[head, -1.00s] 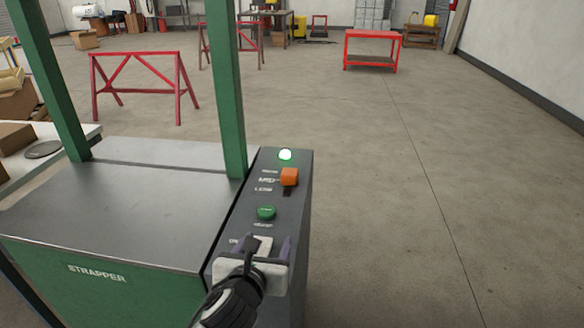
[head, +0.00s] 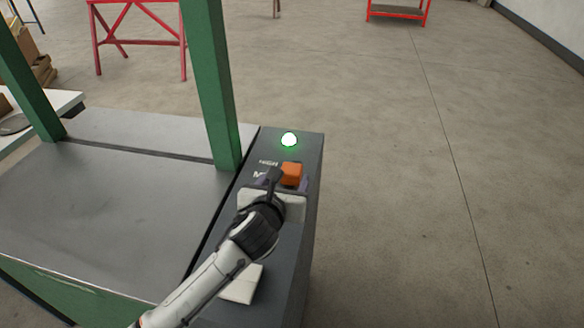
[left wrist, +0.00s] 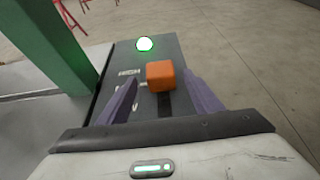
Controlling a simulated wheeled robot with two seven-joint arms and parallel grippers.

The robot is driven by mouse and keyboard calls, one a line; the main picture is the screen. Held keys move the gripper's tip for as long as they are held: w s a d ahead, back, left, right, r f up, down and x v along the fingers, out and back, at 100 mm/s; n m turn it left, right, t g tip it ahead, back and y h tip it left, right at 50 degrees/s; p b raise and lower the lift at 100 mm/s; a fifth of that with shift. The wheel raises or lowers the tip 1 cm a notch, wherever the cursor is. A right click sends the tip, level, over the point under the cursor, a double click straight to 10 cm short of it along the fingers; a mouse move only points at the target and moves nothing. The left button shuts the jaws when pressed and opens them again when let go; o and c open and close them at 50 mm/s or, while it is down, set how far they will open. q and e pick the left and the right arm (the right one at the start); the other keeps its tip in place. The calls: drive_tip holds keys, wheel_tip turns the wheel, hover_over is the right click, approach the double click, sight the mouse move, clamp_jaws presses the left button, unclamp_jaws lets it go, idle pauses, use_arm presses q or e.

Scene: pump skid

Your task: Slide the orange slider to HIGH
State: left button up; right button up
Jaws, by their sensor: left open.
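The orange slider (head: 291,174) sits in its slot on the dark control panel (head: 311,148) of the strapper, near the middle mark, with the HIGH label (head: 268,162) above and to its left. In the left wrist view the slider (left wrist: 160,75) stands between the tips of my left gripper (left wrist: 157,88), whose two purple fingers are apart on either side of it. Gaps seem to show between fingers and slider, so touching is not clear. My right gripper is not in view.
A green lamp (head: 289,139) glows above the slider. A green post (head: 212,85) rises left of the panel beside the flat metal top (head: 100,210). A white switch plate (head: 241,284) lies below my arm. Open floor is to the right.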

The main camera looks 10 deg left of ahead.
sight(289, 175)
use_arm(q)
drive_tip(key=x, duration=0.4)
drive_tip(key=shift+w+f, duration=0.1)
drive_tip(key=shift+w, duration=0.1)
drive_tip(key=shift+x, duration=0.9)
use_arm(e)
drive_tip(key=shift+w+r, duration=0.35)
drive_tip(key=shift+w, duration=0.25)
